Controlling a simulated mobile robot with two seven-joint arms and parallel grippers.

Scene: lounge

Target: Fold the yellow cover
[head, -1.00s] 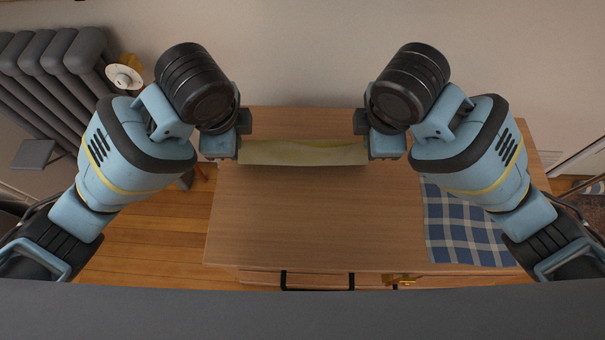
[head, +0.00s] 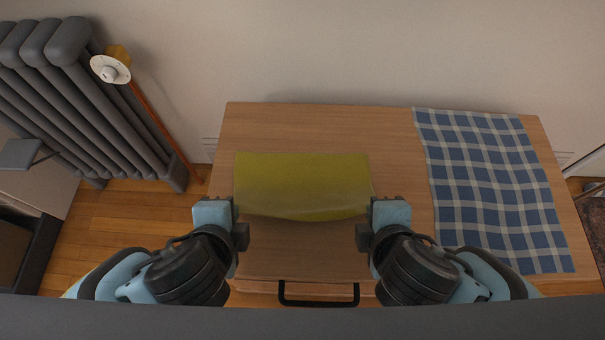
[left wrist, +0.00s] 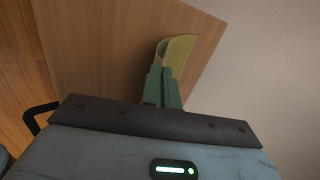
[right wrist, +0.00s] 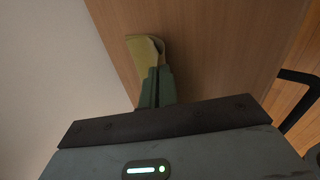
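The yellow cover (head: 303,182) lies on the wooden table (head: 390,150), left of its middle. Its near edge is raised and sags a little between my grippers. My left gripper (left wrist: 162,72) is shut on the cover's near left corner, and my right gripper (right wrist: 158,72) is shut on its near right corner. In both wrist views the cloth curls beyond the closed green fingers; it also shows in the left wrist view (left wrist: 181,52) and the right wrist view (right wrist: 143,52). In the head view the fingertips are mostly hidden.
A blue and white checked cloth (head: 490,185) covers the table's right side. A black drawer handle (head: 318,303) juts from the table's front. A wall stands behind. Bare wood lies around the cover.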

